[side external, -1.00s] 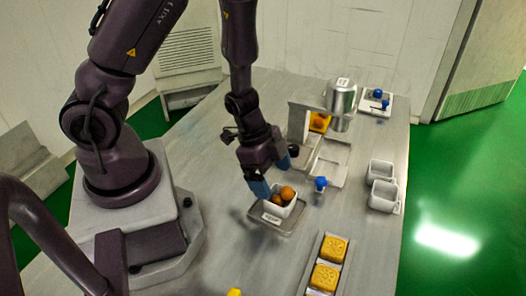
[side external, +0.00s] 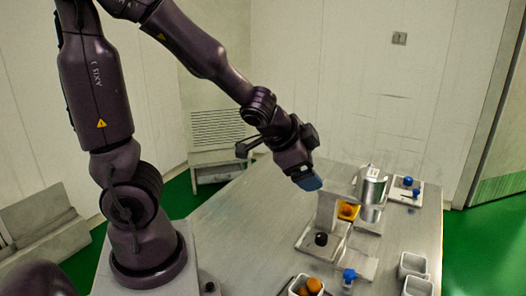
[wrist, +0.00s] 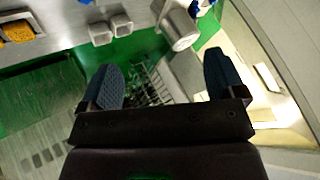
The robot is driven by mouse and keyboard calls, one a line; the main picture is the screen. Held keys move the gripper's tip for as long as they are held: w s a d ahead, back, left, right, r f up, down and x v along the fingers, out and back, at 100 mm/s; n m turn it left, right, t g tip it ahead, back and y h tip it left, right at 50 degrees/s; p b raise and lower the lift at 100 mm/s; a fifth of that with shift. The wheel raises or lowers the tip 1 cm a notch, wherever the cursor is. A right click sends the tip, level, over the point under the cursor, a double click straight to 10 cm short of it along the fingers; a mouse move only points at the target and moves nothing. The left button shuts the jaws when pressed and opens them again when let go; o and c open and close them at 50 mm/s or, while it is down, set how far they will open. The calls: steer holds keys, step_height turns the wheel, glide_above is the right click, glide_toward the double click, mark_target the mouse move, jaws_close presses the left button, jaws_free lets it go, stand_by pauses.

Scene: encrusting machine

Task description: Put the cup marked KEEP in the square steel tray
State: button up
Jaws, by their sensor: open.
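A white cup (side external: 297,291) holding orange-brown balls (side external: 312,285) is at the bottom edge of the side view, cut off by the frame. The rim of a steel tray (side external: 283,287) shows beside it, and most of that tray is out of frame. I cannot read any KEEP mark now. My gripper (side external: 308,183) is raised well above the table, left of the machine and up from the cup. In the wrist view its two blue fingers (wrist: 164,82) are spread apart with nothing between them.
The machine with a steel hopper (side external: 371,188) stands right of my gripper; the hopper also shows in the wrist view (wrist: 178,27). Two white cups (side external: 413,265) sit at the right. A blue-topped item (side external: 349,275) stands near the cup. The table's left part is clear.

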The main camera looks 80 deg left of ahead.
steer(key=s+d+r+n+g+h, duration=0.1)
steer(key=s+d+r+n, duration=0.1)
steer(key=s+d+r, duration=0.1)
steer(key=s+d+r+n+g+h, duration=0.1)
steer(key=s+d+r+n, duration=0.1)
steer(key=s+r, duration=0.3)
steer(key=s+d, duration=0.1)
steer(key=s, duration=0.2)
steer(key=shift+s+d+r, duration=0.2)
steer(key=shift+d+r, duration=0.05)
steer(key=shift+r, duration=0.05)
stand_by(0.4)
